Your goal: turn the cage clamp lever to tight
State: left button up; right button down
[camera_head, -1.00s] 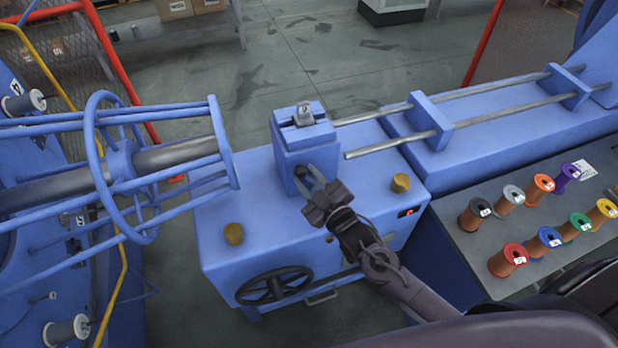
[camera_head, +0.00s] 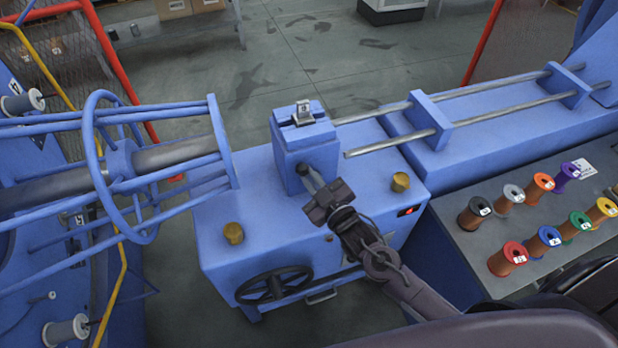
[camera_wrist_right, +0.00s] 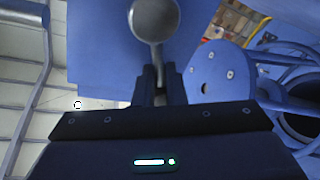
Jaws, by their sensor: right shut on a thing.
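The clamp lever (camera_head: 309,176) is a short grey handle on the front face of the blue clamp block (camera_head: 292,160). It slants down to the right in the head view. My right gripper (camera_head: 318,189) reaches it from the lower right and is shut on it. In the right wrist view, the lever's round grey hub (camera_wrist_right: 153,18) is at the top, and its shaft runs down between the two dark fingers (camera_wrist_right: 155,84). The gripped end is partly hidden by the fingers. My left gripper is not in view.
The blue cage (camera_head: 150,170) with its ring stands left of the block. Brass knobs (camera_head: 234,233) (camera_head: 400,182) stick up from the machine base, with a black handwheel (camera_head: 274,285) below. Rails (camera_head: 480,108) run right. Several coloured spools stand on a dark bench (camera_head: 470,265).

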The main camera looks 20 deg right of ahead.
jog(key=m, duration=0.1)
jog(key=d+m, duration=0.1)
jog(key=m, duration=0.1)
jog(key=d+m+t, duration=0.1)
jog(key=m, duration=0.1)
jog(key=shift+d+r+b, duration=0.25)
jog(key=shift+b, duration=0.05)
jog(key=m, duration=0.1)
jog(key=d+m, duration=0.1)
jog(key=m+h, duration=0.1)
jog(key=m, duration=0.1)
jog(key=shift+d+f+t, duration=0.15)
jog(key=shift+d+t, duration=0.15)
jog(key=shift+t, duration=0.1)
jog(key=shift+w+d+f+m+t+h+b, duration=0.15)
jog(key=shift+d+m+h+b, duration=0.15)
jog(key=shift+m, duration=0.55)
jog(key=shift+s+d+f+m+t+h+b, duration=0.15)
jog(key=shift+d+m, duration=0.25)
jog(key=shift+m, duration=0.45)
jog(key=shift+w, duration=0.1)
jog(key=c, duration=1.5)
grip_release()
